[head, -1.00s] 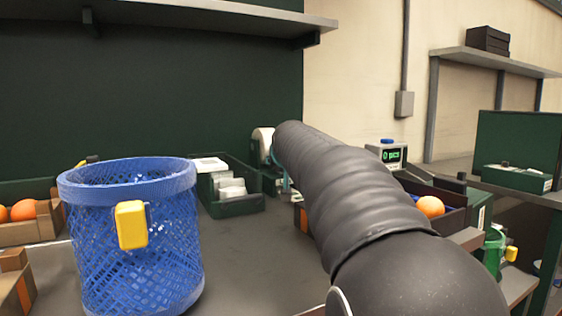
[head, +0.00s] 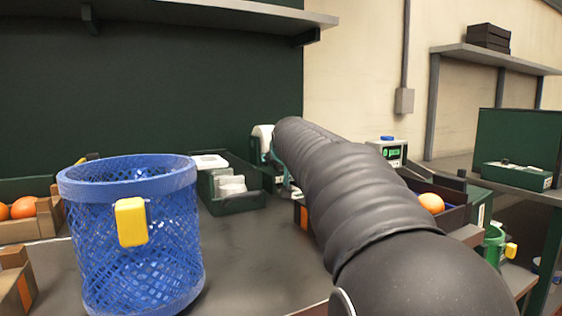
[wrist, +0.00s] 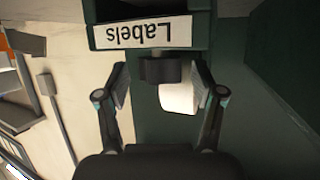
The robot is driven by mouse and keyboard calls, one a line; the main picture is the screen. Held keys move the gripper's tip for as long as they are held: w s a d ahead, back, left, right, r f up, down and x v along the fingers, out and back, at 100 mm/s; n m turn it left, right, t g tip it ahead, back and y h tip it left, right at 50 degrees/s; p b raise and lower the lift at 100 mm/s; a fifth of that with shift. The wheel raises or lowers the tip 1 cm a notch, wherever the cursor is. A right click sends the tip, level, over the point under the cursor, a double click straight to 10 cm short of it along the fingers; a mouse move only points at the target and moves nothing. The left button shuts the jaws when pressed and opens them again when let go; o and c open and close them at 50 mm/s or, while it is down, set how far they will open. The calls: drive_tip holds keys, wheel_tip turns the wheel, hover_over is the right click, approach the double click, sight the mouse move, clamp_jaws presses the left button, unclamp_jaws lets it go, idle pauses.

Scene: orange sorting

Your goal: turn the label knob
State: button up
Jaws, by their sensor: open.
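In the wrist view, which shows the scene upside down, a dark round knob (wrist: 160,70) sits beside a white roll (wrist: 180,98) and the white "Labels" sign (wrist: 143,32). My gripper (wrist: 160,84) is open, with one finger on each side of the knob. There is a gap between the knob and each finger, and nothing is held. In the head view the white roll (head: 262,136) shows at the back of the bench. My dark arm hides the knob and most of the gripper there.
A blue mesh basket (head: 130,240) with a yellow tag stands at the front left. A green bin (head: 240,200) with white packets is behind it. A dark crate with an orange (head: 431,203) and a device with a green display (head: 390,152) stand right of my arm.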

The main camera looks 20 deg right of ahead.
drive_tip(key=v, duration=1.1)
drive_tip(key=shift+s+a, duration=0.1)
drive_tip(key=shift+s, duration=0.1)
